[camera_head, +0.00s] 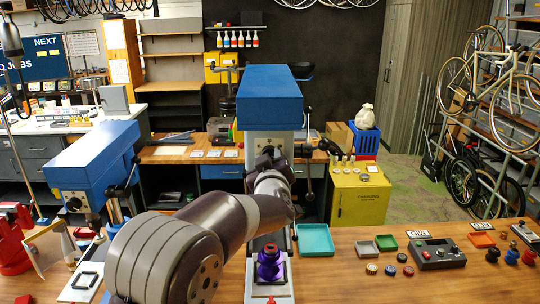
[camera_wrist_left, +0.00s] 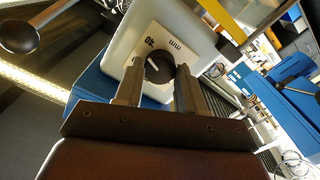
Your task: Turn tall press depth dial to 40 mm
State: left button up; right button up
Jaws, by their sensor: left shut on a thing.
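The tall press (camera_head: 270,95) has a blue head with a pale front and stands in the middle of the head view. My left arm reaches up to that front, and my left gripper (camera_head: 268,160) is there, hiding the dial in this view. In the left wrist view, the dark round depth dial (camera_wrist_left: 158,66) sits on a white label plate (camera_wrist_left: 178,43) with dark lettering. My left gripper (camera_wrist_left: 157,84) is shut on the dial, one finger on each side. A light pointer mark shows on the dial. I cannot read its setting. My right gripper is not in view.
A shorter blue press (camera_head: 92,155) stands at left. A purple part (camera_head: 269,264) sits below the tall press. A teal tray (camera_head: 315,239), small trays and a control box (camera_head: 436,254) lie on the wooden bench to the right. A black ball-ended lever (camera_wrist_left: 20,36) is near my left gripper.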

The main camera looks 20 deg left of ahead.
pick_arm(q)
jog(key=shift+r+m+p, duration=0.2)
jog(key=shift+m+p, duration=0.2)
jog(key=shift+m, duration=0.6)
jog(key=o, duration=1.1)
jog(key=shift+f, duration=0.1)
jog(key=shift+c, duration=0.2)
jog(key=shift+w, duration=0.1)
jog(key=shift+f, duration=0.1)
